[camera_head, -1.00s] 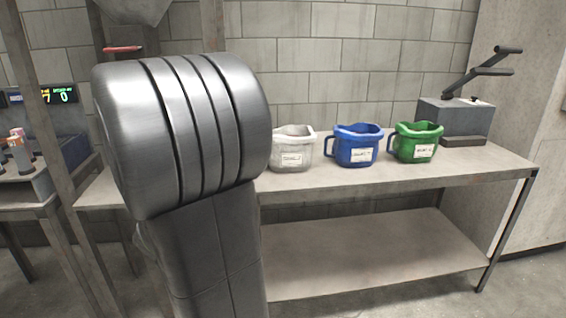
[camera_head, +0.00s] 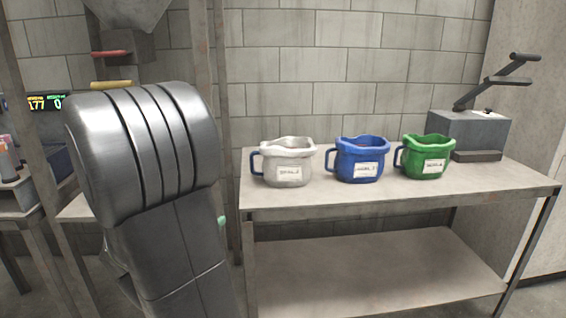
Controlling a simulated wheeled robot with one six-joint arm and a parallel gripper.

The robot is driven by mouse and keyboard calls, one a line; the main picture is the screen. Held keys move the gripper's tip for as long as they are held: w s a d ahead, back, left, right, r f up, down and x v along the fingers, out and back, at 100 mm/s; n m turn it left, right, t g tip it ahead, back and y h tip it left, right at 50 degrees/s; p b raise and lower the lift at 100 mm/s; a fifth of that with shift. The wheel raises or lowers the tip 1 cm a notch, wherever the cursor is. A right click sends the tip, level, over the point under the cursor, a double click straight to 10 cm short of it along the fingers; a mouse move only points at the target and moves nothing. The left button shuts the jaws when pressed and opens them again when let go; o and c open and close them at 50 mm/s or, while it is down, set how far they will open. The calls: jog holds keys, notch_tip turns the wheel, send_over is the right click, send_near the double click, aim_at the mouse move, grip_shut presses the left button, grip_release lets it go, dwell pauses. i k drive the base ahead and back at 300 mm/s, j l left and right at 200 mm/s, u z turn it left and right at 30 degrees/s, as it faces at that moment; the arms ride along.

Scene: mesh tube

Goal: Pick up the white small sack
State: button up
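The white small sack (camera_head: 287,163) stands upright on the table, at the left of a row of three sacks. It has a dark handle loop on its left side and a label on its front. The blue sack (camera_head: 360,160) stands to its right, and the green sack (camera_head: 425,157) is right of that. Both have handles and labels. A large grey link of my own arm fills the left of the view, left of the white sack and apart from it in the picture. My gripper is not visible.
The table (camera_head: 400,195) has a bare front strip and a lower shelf (camera_head: 370,265). A grey lever device (camera_head: 468,130) stands at its right end. A hopper (camera_head: 125,12) with red and yellow handles hangs on a frame at left. A digital display (camera_head: 47,103) is at far left.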

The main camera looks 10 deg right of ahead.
aim_at(287, 163)
jog(key=i+l+u, duration=0.3)
jog(key=i+l, duration=0.15)
jog(key=l, duration=0.35)
jog(key=i+l+u, duration=0.2)
jog(key=l, duration=0.2)
